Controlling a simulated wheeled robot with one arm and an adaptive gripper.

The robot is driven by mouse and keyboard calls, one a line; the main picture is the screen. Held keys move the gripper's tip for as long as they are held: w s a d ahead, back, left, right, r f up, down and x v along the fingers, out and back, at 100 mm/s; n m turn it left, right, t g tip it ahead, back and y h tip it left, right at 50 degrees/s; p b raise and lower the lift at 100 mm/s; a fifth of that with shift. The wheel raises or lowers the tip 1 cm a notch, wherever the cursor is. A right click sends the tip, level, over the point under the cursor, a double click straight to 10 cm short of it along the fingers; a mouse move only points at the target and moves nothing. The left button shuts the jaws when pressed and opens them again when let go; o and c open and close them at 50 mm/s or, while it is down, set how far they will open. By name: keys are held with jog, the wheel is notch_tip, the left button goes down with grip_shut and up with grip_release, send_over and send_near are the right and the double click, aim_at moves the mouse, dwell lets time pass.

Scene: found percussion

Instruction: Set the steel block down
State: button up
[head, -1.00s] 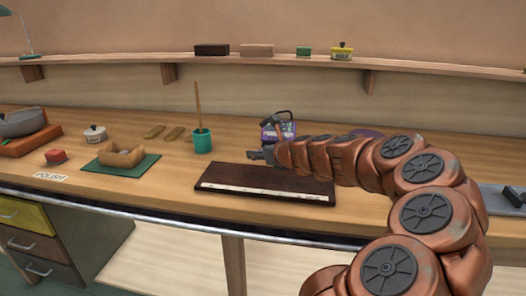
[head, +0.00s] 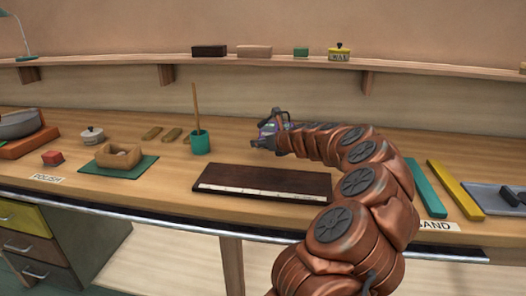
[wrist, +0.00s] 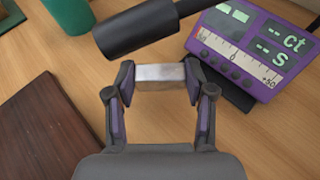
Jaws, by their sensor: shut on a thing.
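My gripper (wrist: 160,85) is shut on the steel block (wrist: 160,73), a small pale grey bar held crosswise between its fingertips in the wrist view. The steel block cannot be made out there. In the wrist view the purple meter (wrist: 245,45) has green readouts and stands to the right of the block. I cannot tell whether the block touches the bench.
A dark cylinder (wrist: 138,28) on a rod lies close beyond the block. The dark board (wrist: 40,130) is at the left in the wrist view. A green cup (head: 200,143) with a stick stands left of the gripper. Green (head: 423,188) and yellow (head: 455,190) bars lie at right.

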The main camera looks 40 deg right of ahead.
aim_at(263, 157)
jog(key=shift+f+b, duration=0.3)
jog(key=shift+f, duration=1.45)
jog(key=o, duration=1.3)
jog(key=shift+f, duration=0.1)
jog(key=shift+o, duration=0.2)
jog(key=shift+s+r, duration=0.35)
jog(key=shift+s, duration=0.1)
jog(key=v, duration=0.9)
jog(key=shift+p+v, duration=0.3)
jog(key=shift+v, duration=0.75)
